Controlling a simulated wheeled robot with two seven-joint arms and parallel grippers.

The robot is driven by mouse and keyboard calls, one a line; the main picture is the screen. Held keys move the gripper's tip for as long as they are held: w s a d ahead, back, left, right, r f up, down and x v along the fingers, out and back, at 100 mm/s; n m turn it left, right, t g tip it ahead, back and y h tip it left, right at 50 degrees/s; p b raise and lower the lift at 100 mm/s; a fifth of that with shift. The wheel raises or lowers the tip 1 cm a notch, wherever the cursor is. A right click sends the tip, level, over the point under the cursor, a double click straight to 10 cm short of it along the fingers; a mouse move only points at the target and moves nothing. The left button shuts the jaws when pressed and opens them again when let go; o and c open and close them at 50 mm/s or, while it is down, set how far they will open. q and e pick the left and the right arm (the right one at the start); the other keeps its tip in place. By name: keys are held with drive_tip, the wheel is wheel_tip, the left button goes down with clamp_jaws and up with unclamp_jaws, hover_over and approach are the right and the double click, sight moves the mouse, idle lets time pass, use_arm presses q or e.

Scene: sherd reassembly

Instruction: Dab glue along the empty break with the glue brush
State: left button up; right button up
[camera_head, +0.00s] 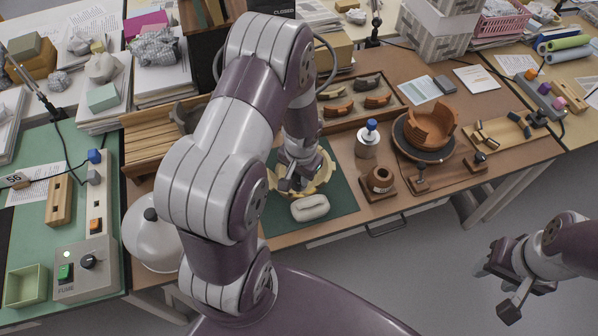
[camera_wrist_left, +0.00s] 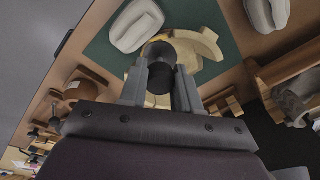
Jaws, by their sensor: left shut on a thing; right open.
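My left gripper (camera_head: 292,184) is low over a cream, broken-edged vessel (camera_head: 326,174) on the green mat. It is shut on a dark, round-ended thing, seen nearly end-on in the wrist view, which looks like the handle of the glue brush (camera_wrist_left: 160,72). The brush tip is hidden, so I cannot tell whether it touches the vessel. The vessel's curved, notched edge shows beyond the fingers in the wrist view (camera_wrist_left: 207,43). My arm and gripper hide part of the vessel. My right gripper (camera_head: 512,285) is open and empty, over the floor at the lower right.
A pale rounded block (camera_head: 310,207) lies in front of the vessel. A brown pot (camera_head: 379,181) and a blue-topped jar (camera_head: 368,142) stand to the right. A terracotta bowl (camera_head: 431,125) stands on a turntable. A tray of sherds (camera_head: 338,110) lies behind. A white dome (camera_head: 150,237) stands left.

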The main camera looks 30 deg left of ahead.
use_arm(q)
drive_tip(key=shift+s+d+r+p, duration=0.1)
drive_tip(key=shift+d+r+p, duration=0.05)
drive_tip(key=shift+r+p, duration=0.65)
drive_tip(key=shift+s+d+r+p, duration=0.15)
drive_tip(key=shift+r+p, duration=0.3)
drive_tip(key=shift+r, duration=0.5)
drive_tip(key=shift+s+d+r+p, duration=0.1)
drive_tip(key=shift+d+r+p, duration=0.05)
drive_tip(key=shift+r+p, duration=0.65)
